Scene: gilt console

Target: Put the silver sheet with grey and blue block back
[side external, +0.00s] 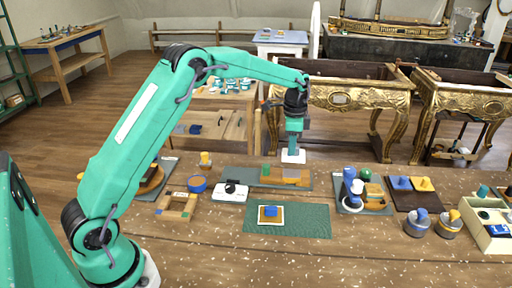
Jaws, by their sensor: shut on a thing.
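My gripper (293,145) points down over the back part of the workbench. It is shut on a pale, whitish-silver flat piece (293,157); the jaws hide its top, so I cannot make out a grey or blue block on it. The held piece appears just above a grey-green board (252,183), near its right part. On that board lie a tan strip with a green block (266,170) and a grey patch (292,173). A white-edged orange sheet with a blue block (271,212) lies on the green mat (310,220) in front.
Left of the board are a white device with a black knob (230,191), a blue ring (197,184) and a wooden frame (176,206). Right are a crowded board (378,209), a dark board with knobs (425,200), two jars (417,223) and a beige box (490,240). The bench front is clear.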

